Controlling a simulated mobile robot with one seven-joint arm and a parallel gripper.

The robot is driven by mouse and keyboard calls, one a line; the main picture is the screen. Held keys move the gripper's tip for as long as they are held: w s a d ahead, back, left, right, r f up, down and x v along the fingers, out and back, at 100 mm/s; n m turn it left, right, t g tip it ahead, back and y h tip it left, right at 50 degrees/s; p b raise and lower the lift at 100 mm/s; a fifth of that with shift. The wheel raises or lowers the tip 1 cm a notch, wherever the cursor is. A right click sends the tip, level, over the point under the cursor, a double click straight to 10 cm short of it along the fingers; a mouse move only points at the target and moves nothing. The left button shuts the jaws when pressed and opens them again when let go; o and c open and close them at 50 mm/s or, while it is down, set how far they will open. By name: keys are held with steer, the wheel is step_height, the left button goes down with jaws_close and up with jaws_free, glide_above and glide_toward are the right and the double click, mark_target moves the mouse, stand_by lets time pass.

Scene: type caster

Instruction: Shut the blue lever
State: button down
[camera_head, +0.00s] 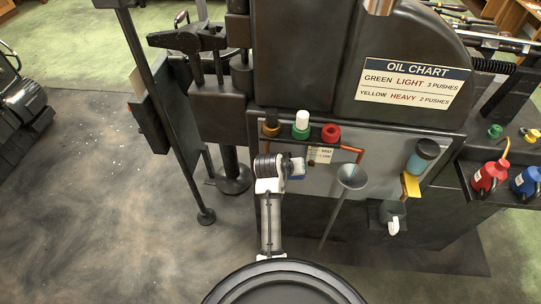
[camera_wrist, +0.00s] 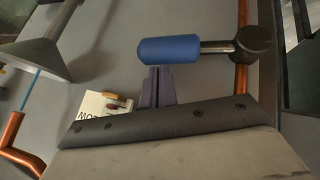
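The blue lever (camera_wrist: 168,50) has a blue cylindrical grip on a metal rod, which runs right to a dark round pivot (camera_wrist: 253,45) in the wrist view. The grip is not between the fingers. I cannot tell whether they touch it or only overlap it in view.
Copper pipes (camera_wrist: 12,132), a funnel (camera_head: 352,176) and a small label (camera_wrist: 97,106) are close to the lever on the grey panel. Black, green and red caps (camera_head: 331,133) stand above. Red and blue oil cans (camera_head: 490,176) stand at the right. Open floor lies at the left.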

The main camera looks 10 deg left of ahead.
steer(key=shift+d+f, duration=0.3)
steer(key=shift+f, duration=0.2)
steer(key=shift+d+f, duration=0.3)
steer(key=shift+f, duration=0.2)
steer(key=shift+s+d+f, duration=0.1)
steer(key=b+v, duration=0.1)
steer(key=v, duration=1.3)
steer(key=shift+a, duration=0.2)
